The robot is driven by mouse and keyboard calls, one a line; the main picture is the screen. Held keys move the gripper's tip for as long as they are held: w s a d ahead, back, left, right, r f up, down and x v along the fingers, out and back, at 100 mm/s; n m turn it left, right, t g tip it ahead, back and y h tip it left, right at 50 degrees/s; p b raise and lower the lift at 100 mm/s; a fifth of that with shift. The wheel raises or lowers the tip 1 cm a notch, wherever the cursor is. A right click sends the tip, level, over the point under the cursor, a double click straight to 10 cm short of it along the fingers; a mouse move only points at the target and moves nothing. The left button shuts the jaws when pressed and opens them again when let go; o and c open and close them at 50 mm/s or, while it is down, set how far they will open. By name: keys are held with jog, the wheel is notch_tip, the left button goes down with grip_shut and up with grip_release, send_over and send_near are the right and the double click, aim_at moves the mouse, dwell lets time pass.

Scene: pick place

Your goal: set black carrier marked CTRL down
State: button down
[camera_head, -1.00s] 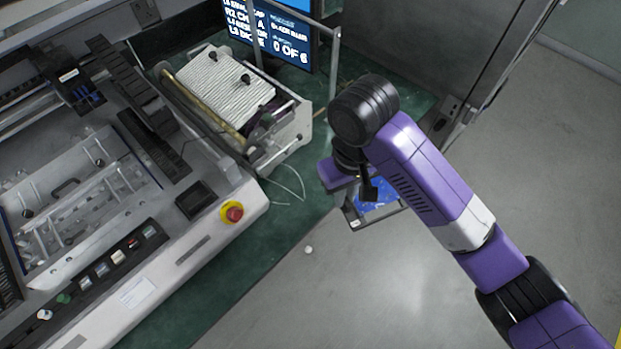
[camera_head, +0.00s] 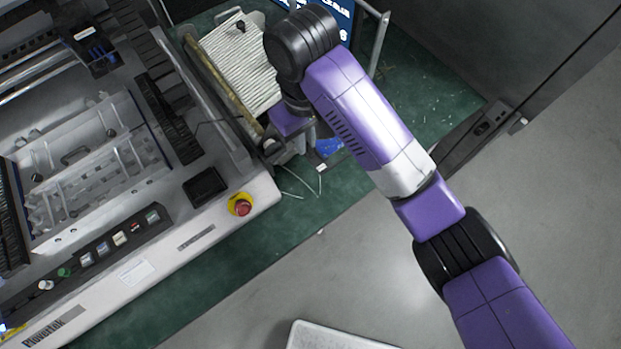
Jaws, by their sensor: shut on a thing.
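The carrier (camera_head: 328,147) is mostly hidden under my arm. A blue board and a bit of its frame edge show past the wrist, and no CTRL marking can be read. My gripper (camera_head: 307,139) is at the carrier, just below the purple wrist part, and is shut on it. The fingertips are hidden by the wrist. The carrier is over the green mat area, close to the right end of the machine; I cannot tell whether it touches anything below.
The grey-white machine with a red stop button (camera_head: 241,206) fills the left. A ribbed white unit (camera_head: 238,62) stands behind the gripper, with a metal rail (camera_head: 381,45) and a partly covered screen (camera_head: 343,12). A white tray (camera_head: 330,336) shows at the bottom edge. Grey floor is clear at right.

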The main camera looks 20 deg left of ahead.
notch_tip(320, 180, down, 18)
jog(key=b, duration=0.6)
jog(key=shift+d+f, duration=0.1)
jog(key=shift+f, duration=2.35)
jog(key=shift+f, duration=0.15)
jog(key=c, duration=1.5)
grip_release()
jog(key=shift+o, duration=0.2)
notch_tip(320, 180, up, 12)
jog(key=b, duration=0.1)
